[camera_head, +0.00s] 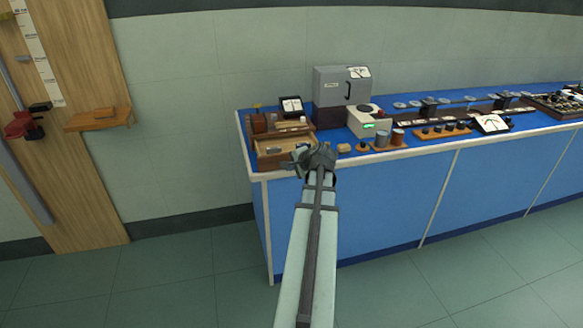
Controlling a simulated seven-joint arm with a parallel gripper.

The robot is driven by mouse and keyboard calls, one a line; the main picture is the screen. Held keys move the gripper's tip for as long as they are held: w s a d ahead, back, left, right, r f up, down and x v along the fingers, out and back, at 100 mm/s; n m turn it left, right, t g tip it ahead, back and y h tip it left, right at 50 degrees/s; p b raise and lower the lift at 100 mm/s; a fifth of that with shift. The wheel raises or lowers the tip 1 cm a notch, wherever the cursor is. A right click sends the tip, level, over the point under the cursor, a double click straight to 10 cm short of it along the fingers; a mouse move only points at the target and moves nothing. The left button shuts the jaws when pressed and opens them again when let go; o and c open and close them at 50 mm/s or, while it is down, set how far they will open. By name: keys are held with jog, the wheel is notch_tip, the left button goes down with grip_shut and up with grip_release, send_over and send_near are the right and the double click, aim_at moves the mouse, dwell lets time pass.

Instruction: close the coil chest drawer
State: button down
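The small wooden coil chest (260,129) stands at the left end of the blue-topped bench, with small items on top. Its drawer (271,161) appears pulled out toward the bench's front edge, with the light inside showing. My gripper (310,156) is at the right front side of the drawer, overlapping its right end in the view. I cannot tell whether it touches the drawer. The fingers are small and dark, and their opening is not clear. The right end of the drawer front is hidden behind my gripper.
A grey instrument (331,86) and a white device with a green display (363,122) stand right of the chest. Small cylinders (381,138) and a meter (491,123) line the bench front. A wooden wall shelf (98,120) is at left. The floor before the bench is clear.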

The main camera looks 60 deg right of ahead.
aim_at(282, 150)
jog(key=w+d, duration=1)
jog(key=shift+w+d, duration=0.4)
jog(key=s, duration=0.1)
jog(key=s+a, duration=0.1)
jog(key=s, duration=0.1)
jog(key=s+a, duration=0.1)
jog(key=shift+s+a+f, duration=0.1)
jog(key=shift+s+f, duration=0.05)
jog(key=shift+f, duration=0.05)
jog(key=v, duration=0.9)
jog(key=shift+s+r, duration=0.2)
jog(key=shift+r, duration=0.1)
